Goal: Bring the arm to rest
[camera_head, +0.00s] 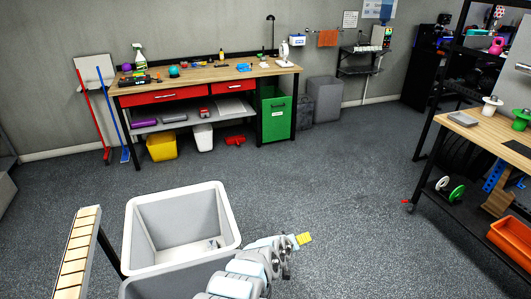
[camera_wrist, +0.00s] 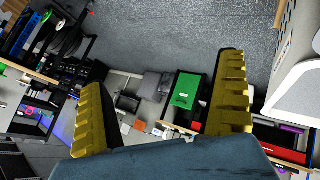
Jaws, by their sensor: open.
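My gripper (camera_head: 304,239) is at the lower middle of the head view, to the right of a large grey bin and above the floor. In the wrist view my gripper (camera_wrist: 165,105) shows two yellow ridged fingers spread wide apart, with nothing between them. It is open and empty. My arm reaches in from the bottom of the head view and is partly cut off by the edge.
A grey bin (camera_head: 135,238) stands just left of the arm; its wall also shows in the wrist view (camera_wrist: 300,90). A wooden slatted bench (camera_head: 76,255) is farther left. A workbench (camera_head: 205,77) stands at the back, a shelf table (camera_head: 482,133) at right. The middle floor is clear.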

